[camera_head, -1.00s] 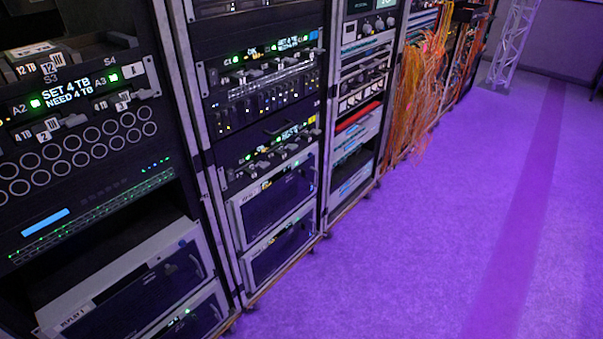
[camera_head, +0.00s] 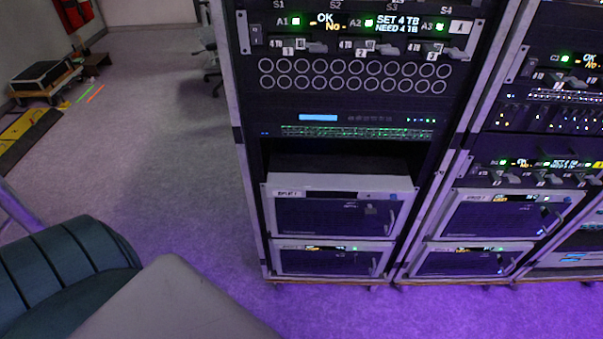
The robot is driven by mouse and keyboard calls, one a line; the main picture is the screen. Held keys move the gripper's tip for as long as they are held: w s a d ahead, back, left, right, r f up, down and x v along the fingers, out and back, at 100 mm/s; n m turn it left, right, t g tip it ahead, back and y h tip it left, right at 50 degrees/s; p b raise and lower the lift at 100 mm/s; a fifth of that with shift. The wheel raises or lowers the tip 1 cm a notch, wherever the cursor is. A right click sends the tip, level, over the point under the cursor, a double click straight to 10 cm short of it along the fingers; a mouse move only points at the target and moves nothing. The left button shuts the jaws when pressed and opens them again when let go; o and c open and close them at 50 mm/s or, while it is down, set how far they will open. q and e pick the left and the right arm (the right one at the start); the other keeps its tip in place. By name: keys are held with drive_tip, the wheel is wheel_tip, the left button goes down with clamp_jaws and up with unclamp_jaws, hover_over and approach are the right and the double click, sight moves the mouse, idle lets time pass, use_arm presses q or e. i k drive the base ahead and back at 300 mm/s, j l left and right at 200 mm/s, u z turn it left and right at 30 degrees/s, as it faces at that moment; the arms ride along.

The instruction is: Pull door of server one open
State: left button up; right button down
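Low in the near rack, a server unit (camera_head: 330,217) with a grey frame and a dark front door has a label that seems to read "REPLAY 1". Its door looks shut, with a handle on the right side. A similar unit (camera_head: 325,260) sits right below it. Two more such units, an upper one (camera_head: 495,217) and a lower one (camera_head: 462,262), are in the rack to the right; their small labels are too blurred to read. I cannot tell which unit is server one. Neither gripper is in view.
A dark green padded chair (camera_head: 65,270) and a pale grey flat surface (camera_head: 170,305) fill the bottom left. The floor (camera_head: 190,170) left of the rack is open. A black case (camera_head: 45,75) and a yellow-black ramp (camera_head: 25,135) lie at the far left.

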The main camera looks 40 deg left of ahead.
sight(295, 216)
drive_tip(key=u, duration=0.8)
